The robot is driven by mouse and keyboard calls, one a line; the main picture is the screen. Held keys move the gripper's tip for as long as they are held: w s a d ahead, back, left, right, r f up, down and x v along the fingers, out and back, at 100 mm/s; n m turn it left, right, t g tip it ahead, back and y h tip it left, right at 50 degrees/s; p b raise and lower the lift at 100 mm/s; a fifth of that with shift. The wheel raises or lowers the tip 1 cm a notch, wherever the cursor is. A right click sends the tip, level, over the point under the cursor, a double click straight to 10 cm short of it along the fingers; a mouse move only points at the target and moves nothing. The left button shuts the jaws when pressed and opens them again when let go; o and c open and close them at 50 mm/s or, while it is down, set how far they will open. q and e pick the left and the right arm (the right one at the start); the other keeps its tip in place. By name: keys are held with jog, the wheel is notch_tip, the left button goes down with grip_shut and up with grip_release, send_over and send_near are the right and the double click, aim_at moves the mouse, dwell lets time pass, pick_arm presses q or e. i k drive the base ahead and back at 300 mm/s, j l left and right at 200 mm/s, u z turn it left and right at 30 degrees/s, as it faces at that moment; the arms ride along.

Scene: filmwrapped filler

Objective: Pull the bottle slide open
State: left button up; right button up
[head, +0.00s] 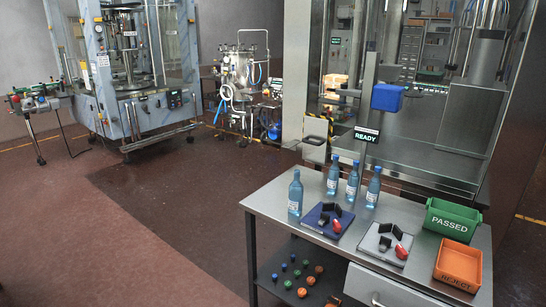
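No part is clearly recognisable as the bottle slide. Several blue bottles stand upright on the steel table (262,202), one bottle (295,194) at its left end and another bottle (374,188) further right. A light drawer front (392,287) with a handle (376,302) at the picture's bottom edge sits under the table top and looks shut. Behind the table stands a large steel machine (425,120) with a glazed front and a READY sign (367,134). Neither of my grippers is in view.
A green PASSED bin (453,222) and an orange REJECT bin (458,263) stand at the table's right. A blue mat (312,226) and a grey mat (372,241) carry small parts. Another machine (130,75) stands back left. The floor (130,220) at left is clear.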

aim_at(316, 130)
jog(key=i+j+u, duration=0.4)
jog(key=i, duration=0.25)
jog(key=i+u, duration=0.45)
jog(key=i, duration=0.25)
jog(key=i+l+u, duration=0.15)
jog(key=i+u, duration=0.25)
jog(key=i, duration=0.3)
jog(key=i+j, duration=0.1)
jog(key=i, duration=1)
jog(key=i+z, duration=0.25)
jog(key=z, duration=0.2)
jog(key=i+j+z, duration=0.1)
jog(key=z, duration=0.35)
jog(key=i+j+z, duration=0.2)
jog(key=z, duration=0.25)
jog(key=i+j+z, duration=0.25)
jog(key=z, duration=0.2)
jog(key=i+j+z, duration=0.25)
jog(key=i+z, duration=0.1)
jog(key=z, duration=0.15)
